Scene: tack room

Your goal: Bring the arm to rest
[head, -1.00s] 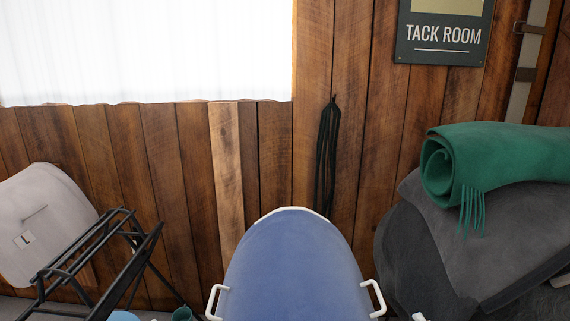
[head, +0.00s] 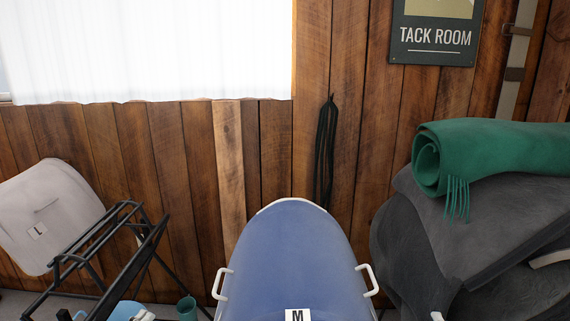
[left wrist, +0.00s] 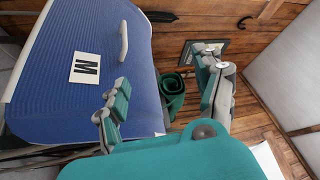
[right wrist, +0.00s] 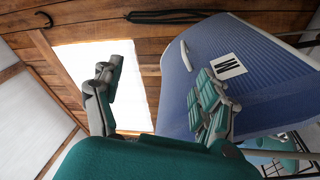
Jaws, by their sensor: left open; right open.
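My left gripper (left wrist: 165,95) shows in the left wrist view with its fingers spread and nothing between them. My right gripper (right wrist: 158,100) shows in the right wrist view, also spread and empty. Neither gripper shows in the head view. A blue padded piece with white side handles and an M label (head: 298,245) stands in the middle of the head view. It also shows in the left wrist view (left wrist: 110,40) and the right wrist view (right wrist: 260,80), beside and beyond the fingers.
A black rack (head: 110,255) and a pale pad labelled L (head: 50,210) stand at left. At right, a rolled green blanket (head: 500,155) lies on a dark grey pad (head: 470,230).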

